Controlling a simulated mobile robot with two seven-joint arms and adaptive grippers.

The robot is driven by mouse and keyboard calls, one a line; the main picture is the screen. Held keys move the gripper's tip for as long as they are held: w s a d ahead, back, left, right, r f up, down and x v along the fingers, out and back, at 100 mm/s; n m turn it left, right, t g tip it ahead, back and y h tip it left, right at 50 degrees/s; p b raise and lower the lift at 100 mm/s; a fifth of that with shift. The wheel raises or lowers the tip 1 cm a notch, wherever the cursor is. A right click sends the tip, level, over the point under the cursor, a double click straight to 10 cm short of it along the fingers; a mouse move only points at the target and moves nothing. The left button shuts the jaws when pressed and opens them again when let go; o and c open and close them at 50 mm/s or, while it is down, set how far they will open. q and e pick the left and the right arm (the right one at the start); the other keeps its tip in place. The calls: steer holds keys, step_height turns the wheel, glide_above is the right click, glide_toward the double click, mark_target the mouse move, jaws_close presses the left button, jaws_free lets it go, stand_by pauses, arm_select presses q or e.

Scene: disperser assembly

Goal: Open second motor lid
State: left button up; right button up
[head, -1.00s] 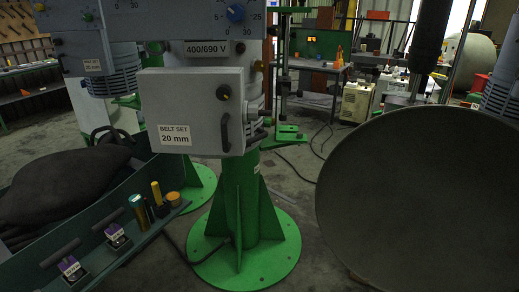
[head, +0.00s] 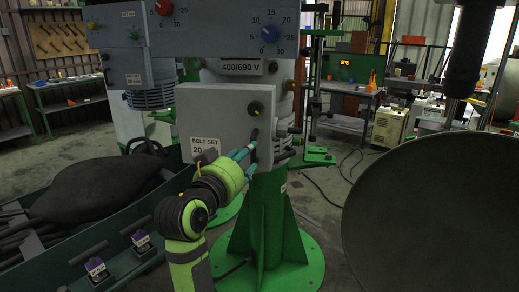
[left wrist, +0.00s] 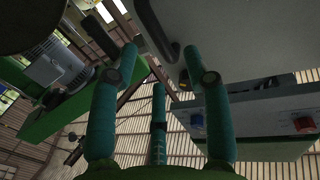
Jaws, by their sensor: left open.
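The grey motor lid (head: 215,115) with the label "BELT SET 20" stands below the 400/690 V plate and looks shut. A dark knob (head: 256,107) sits near its upper right. Its dark handle (head: 254,136) is partly hidden by my fingers. My left gripper (head: 248,148) is open in front of the lid's lower right, with its teal fingers close to the handle; I cannot tell whether they touch it. In the left wrist view, the open fingers (left wrist: 160,55) point up towards the grey lid (left wrist: 235,40) and the dark handle (left wrist: 157,25). My right gripper is not in view.
A green pedestal (head: 265,225) holds the motor up. A green-edged bin with a dark sack (head: 95,190) lies at the left. A large dark round surface (head: 430,210) fills the right. Another grey unit (head: 125,65) stands behind at the left.

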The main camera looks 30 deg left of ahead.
arm_select(q)
steer(key=shift+w+a+p, duration=0.2)
steer(key=shift+w+p, duration=0.1)
steer(key=shift+w, duration=0.85)
steer(key=shift+w+a+p, duration=0.2)
steer(key=shift+w+p, duration=0.05)
steer(key=shift+w, duration=0.9)
jaws_close()
